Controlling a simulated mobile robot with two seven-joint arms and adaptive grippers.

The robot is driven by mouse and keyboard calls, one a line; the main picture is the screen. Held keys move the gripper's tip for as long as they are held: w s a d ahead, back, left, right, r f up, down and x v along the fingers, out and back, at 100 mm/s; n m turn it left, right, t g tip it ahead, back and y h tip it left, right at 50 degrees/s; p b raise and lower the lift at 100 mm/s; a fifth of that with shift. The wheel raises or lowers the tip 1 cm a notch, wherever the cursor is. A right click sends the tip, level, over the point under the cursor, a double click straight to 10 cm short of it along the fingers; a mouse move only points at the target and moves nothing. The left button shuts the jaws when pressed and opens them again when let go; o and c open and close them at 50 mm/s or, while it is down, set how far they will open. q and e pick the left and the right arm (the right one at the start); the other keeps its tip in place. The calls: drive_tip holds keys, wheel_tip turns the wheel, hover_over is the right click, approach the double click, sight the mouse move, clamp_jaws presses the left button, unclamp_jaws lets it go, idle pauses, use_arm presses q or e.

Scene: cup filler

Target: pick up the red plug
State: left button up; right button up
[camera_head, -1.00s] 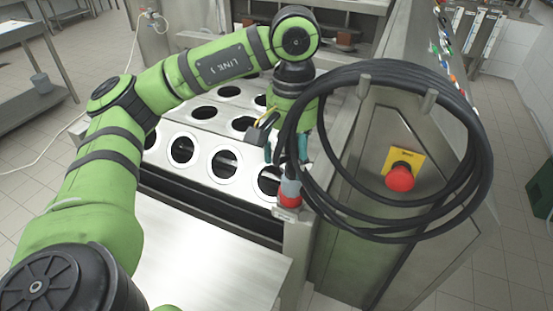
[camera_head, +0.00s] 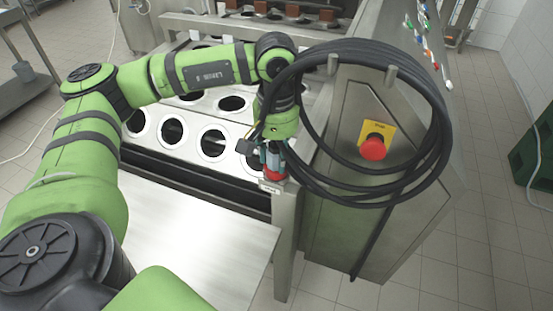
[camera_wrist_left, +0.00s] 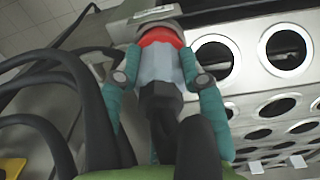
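The red plug (camera_head: 272,175) has a pale body with a red ring and a black cable end. It stands at the corner post of the machine, next to the steel panel. My left gripper (camera_head: 272,158) is at the plug, coming from above. In the left wrist view its two teal fingers (camera_wrist_left: 160,65) lie on either side of the plug's pale body (camera_wrist_left: 160,68), very close to it. The red ring is just beyond the fingertips. I cannot tell whether the fingers press on the plug. My right gripper is not in view.
A coiled black cable (camera_head: 441,120) hangs on pegs close to the right of my left gripper. A red emergency button (camera_head: 373,147) sits on the side panel. A steel plate with round holes (camera_head: 190,141) lies left of the plug. A bare steel surface (camera_head: 190,235) is in front.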

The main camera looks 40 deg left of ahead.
use_arm(q)
drive_tip(key=shift+c, duration=1.1)
drive_tip(key=shift+r, duration=0.1)
clamp_jaws()
wheel_tip(320, 180, up, 10)
drive_tip(key=shift+f+b, duration=0.1)
drive_tip(key=shift+b, duration=1)
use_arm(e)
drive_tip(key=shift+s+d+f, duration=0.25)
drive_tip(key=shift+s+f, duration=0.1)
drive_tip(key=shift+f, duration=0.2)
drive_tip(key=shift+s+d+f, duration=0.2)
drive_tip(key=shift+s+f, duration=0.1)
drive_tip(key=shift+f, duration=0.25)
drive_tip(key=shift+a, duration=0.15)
